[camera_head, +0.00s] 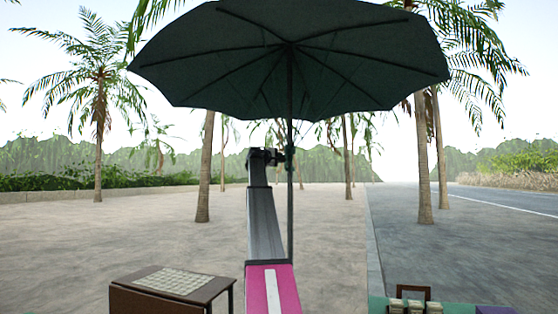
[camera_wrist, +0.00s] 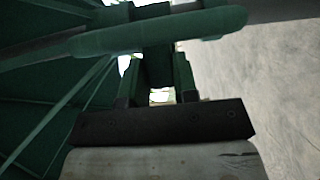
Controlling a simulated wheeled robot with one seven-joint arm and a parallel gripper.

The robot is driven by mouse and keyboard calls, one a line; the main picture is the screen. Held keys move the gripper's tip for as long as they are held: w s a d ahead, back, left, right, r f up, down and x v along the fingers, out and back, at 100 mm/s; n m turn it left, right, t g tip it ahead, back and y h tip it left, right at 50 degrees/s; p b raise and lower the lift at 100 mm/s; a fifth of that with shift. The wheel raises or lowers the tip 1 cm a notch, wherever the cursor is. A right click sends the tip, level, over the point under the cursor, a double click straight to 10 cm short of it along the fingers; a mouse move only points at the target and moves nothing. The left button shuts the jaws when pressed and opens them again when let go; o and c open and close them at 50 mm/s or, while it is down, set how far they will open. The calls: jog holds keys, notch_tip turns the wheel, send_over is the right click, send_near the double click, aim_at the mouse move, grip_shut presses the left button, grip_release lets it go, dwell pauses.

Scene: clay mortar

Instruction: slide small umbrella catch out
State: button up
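The umbrella (camera_head: 335,62) is open, with a dark green canopy above my arm and an upright pole (camera_head: 290,215). My gripper (camera_head: 279,157) is at the pole, below the canopy, in the head view. In the wrist view the green pole (camera_wrist: 160,32) crosses the top of the picture. The two fingers of my gripper (camera_wrist: 157,80) point at it and stand apart. A small dark piece (camera_wrist: 157,66), which looks like the umbrella catch, sits between them. I cannot tell whether the fingers press on it.
A small brown table (camera_head: 215,287) with a pale checkered top stands at the lower left. A green surface (camera_head: 460,303) with small items and a brown frame (camera_head: 414,289) is at the lower right. Palm trunks (camera_head: 204,170) stand behind. Paved ground around the pole is clear.

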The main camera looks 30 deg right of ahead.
jog(key=shift+w+a, duration=1.1)
jog(key=shift+w, duration=0.15)
grip_shut()
jog(key=o, duration=1)
grip_release()
jog(key=shift+w+a, duration=0.1)
jog(key=v, duration=1)
jog(key=shift+a, duration=0.35)
